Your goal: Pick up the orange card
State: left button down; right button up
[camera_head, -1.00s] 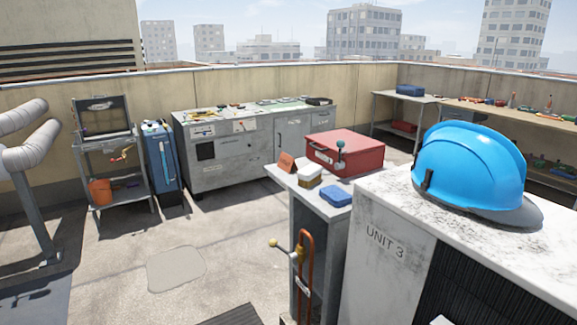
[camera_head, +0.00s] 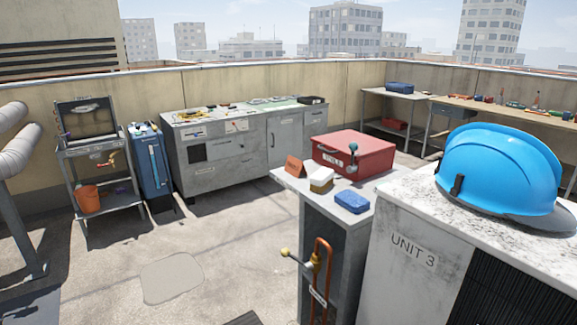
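A small orange card (camera_head: 294,166) stands tilted on the left part of a narrow grey stand's top (camera_head: 291,181). It is beside a red case (camera_head: 362,157) and just behind a white and tan block (camera_head: 321,178). A blue item (camera_head: 352,201) lies on the same top, nearer to me. Neither of my grippers shows in the head view.
A grey unit marked UNIT 3 (camera_head: 408,255) stands at the near right with a blue hard hat (camera_head: 498,172) on top. Copper pipe and a valve (camera_head: 317,262) stick out in front of the stand. Open floor (camera_head: 215,235) lies to the left. A grey cabinet (camera_head: 235,150) stands behind.

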aim_at(294, 166)
jog(key=i+j+z, duration=0.1)
jog(key=j, duration=0.2)
jog(key=i+j, duration=0.25)
jog(key=i+j+z, duration=0.15)
jog(key=j, duration=0.15)
jog(key=i+j+z, duration=0.15)
jog(key=i+j, duration=0.15)
jog(key=i+j+z, duration=0.1)
jog(key=i+j, duration=0.15)
jog(key=j, duration=0.3)
jog(key=i+j+z, duration=0.15)
jog(key=i+j, duration=0.2)
jog(key=i+j+z, duration=0.1)
jog(key=i+j, duration=0.2)
jog(key=j, duration=0.2)
